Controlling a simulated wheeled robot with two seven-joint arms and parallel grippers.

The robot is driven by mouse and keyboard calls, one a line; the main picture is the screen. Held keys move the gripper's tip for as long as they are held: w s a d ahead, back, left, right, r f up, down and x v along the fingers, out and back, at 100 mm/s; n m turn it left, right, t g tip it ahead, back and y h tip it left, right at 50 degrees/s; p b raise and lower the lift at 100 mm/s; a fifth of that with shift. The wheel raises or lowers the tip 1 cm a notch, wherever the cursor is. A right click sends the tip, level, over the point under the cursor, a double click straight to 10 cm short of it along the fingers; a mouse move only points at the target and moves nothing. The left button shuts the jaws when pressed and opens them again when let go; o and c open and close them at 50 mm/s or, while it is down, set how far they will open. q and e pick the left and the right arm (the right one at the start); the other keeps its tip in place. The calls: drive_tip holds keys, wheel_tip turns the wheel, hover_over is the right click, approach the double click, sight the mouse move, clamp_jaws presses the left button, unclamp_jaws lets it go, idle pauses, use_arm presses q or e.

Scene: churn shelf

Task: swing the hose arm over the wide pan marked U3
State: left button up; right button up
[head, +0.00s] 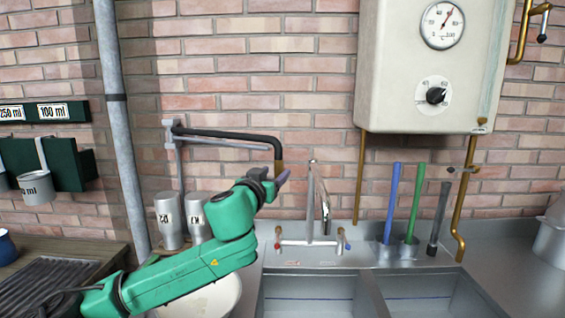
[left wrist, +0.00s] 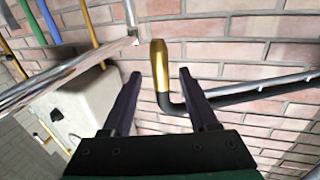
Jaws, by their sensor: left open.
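The hose arm (head: 228,134) is a black pipe on a grey wall bracket, reaching right along the brick wall and bending down into a brass nozzle. My left gripper (head: 277,180) is open at the nozzle end. In the left wrist view the brass nozzle (left wrist: 160,72) shows between the two spread fingers; I cannot tell whether they touch it. A wide pale pan (head: 222,298) stands below, left of the sink, partly hidden by my left arm. No U3 mark is visible on it. My right gripper is not in view.
Two metal canisters (head: 169,220) stand behind my left arm. A swan-neck tap (head: 322,195) rises over the double sink (head: 315,290), right of the gripper. A boiler (head: 430,70) hangs at upper right. A grey vertical pipe (head: 120,120) runs at left.

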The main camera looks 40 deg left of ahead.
sight(276, 168)
use_arm(q)
drive_tip(key=p+x, duration=0.2)
drive_tip(key=x, duration=0.1)
drive_tip(key=p+x, duration=0.2)
drive_tip(key=shift+s+a+r, duration=0.1)
drive_tip(key=shift+a+r, duration=0.15)
drive_tip(key=shift+r, duration=0.05)
drive_tip(key=shift+w+a+p, duration=0.15)
drive_tip(key=shift+w+p, duration=0.15)
drive_tip(key=shift+p, duration=0.05)
drive_tip(key=shift+w+f, duration=0.15)
drive_tip(key=shift+w, duration=0.25)
drive_tip(key=shift+w+f, duration=0.3)
drive_tip(key=shift+w, duration=0.05)
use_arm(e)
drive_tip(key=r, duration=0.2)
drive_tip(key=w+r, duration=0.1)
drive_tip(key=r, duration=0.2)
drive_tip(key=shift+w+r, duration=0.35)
use_arm(q)
clamp_jaws()
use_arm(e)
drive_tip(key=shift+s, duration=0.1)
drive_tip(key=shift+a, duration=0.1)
